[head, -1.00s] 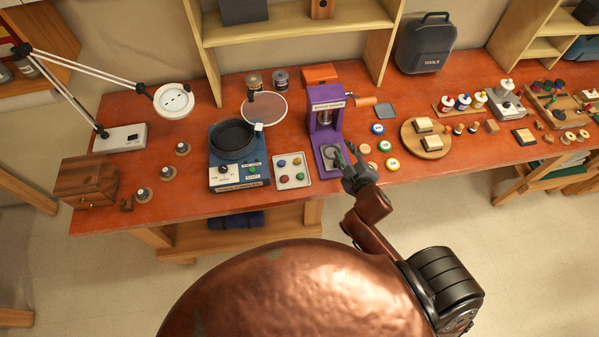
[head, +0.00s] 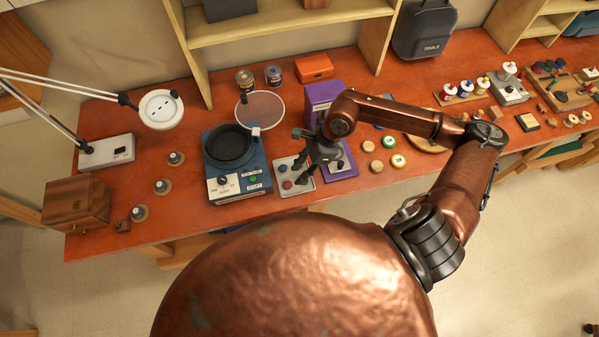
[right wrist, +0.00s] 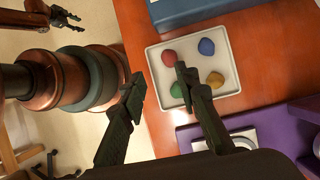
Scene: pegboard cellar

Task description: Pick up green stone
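The green stone (right wrist: 176,90) lies in a white tray (right wrist: 232,88), in the right wrist view. One finger of my right gripper (right wrist: 158,74) passes in front of it and covers part of it. That gripper is open and empty, with its fingers spread over the tray's near edge. In the head view my right gripper (head: 304,163) hangs over the tray (head: 306,187) and hides the green stone. The gap between the fingers and the stone is hard to judge. My left gripper (right wrist: 76,19) shows at the upper left of the wrist view, fingers apart, empty.
A red stone (right wrist: 168,58), a blue stone (right wrist: 206,47) and a yellow stone (right wrist: 215,80) share the tray. A blue hotplate device (head: 238,180) stands left of the tray, a purple press (head: 322,92) right and behind. The table's front edge is close.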

